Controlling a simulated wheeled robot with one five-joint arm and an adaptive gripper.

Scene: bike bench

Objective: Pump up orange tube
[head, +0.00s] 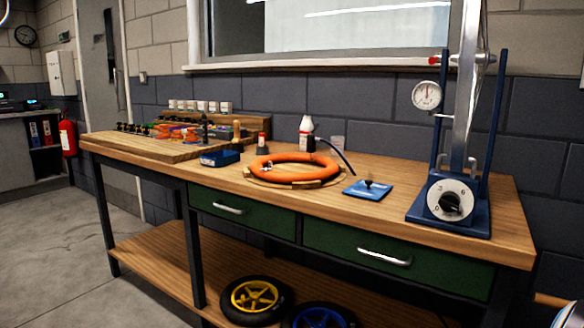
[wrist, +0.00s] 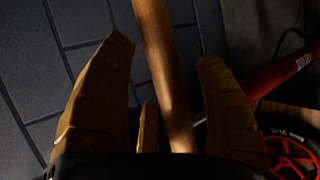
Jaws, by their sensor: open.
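The orange tube (head: 293,168) lies flat on a round wooden stand (head: 262,180) on the workbench. A dark hose (head: 338,155) curves beside it toward a blue plate (head: 368,190) with a small upright fitting; I cannot tell what its far end joins. My gripper (wrist: 165,52) shows in the wrist view, open. A light wooden bar (wrist: 160,70) runs upright between its fingers; contact cannot be told. A red cylinder (wrist: 292,72) with a dark line beside it slants at the right; it may be a pump, but I cannot tell.
A blue stand (head: 450,205) with dial and gauge (head: 426,95) fills the bench's right end. A white bottle (head: 307,135), a blue box (head: 220,157) and small parts stand at the back and left. Wheels (head: 256,300) lie on the lower shelf. A red-rimmed wheel (wrist: 288,155) is low right in the wrist view.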

